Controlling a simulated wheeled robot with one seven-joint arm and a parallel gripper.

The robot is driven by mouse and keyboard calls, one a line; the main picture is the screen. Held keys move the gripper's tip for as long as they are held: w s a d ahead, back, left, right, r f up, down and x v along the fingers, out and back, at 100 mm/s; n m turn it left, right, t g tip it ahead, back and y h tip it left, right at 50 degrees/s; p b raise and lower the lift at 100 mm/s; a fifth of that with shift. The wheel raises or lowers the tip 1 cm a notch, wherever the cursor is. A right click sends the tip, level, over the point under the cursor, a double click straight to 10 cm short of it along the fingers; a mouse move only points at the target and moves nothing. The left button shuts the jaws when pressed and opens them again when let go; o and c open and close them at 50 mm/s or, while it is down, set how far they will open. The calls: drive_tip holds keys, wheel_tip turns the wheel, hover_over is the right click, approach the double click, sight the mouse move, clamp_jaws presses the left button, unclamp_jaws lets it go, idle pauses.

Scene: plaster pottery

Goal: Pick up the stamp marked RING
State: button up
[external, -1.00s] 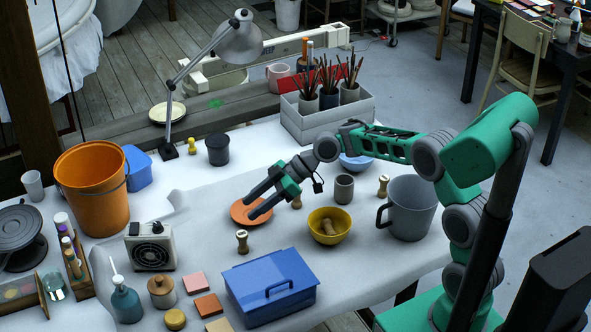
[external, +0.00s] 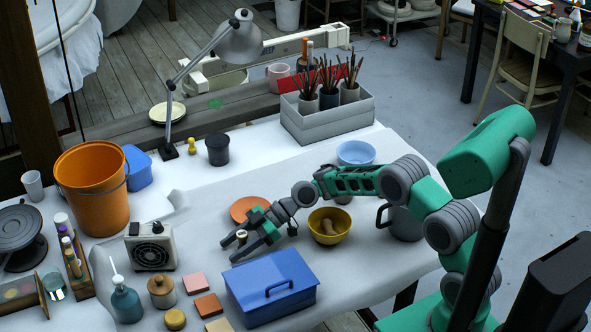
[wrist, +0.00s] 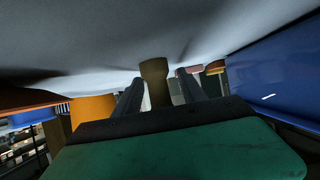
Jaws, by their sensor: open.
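A small wooden stamp (external: 241,236) stands on the covered table, left of the yellow bowl. My gripper (external: 230,250) is open and low over the table, with its fingers on either side of this stamp. In the wrist view the stamp (wrist: 154,72) stands between the two fingers, with what looks like a gap on each side. No marking on it can be read, so I cannot tell whether it says RING. My arm hides the table area behind the bowl.
A blue lidded box (external: 270,288) stands just in front of my gripper and shows at the right in the wrist view (wrist: 275,75). An orange disc (external: 245,207) lies behind it. A grey fan (external: 150,247) stands to the left, and coloured tiles (external: 208,305) lie in front.

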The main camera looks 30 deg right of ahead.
drive_tip(key=shift+c, duration=0.3)
clamp_jaws()
idle(0.4)
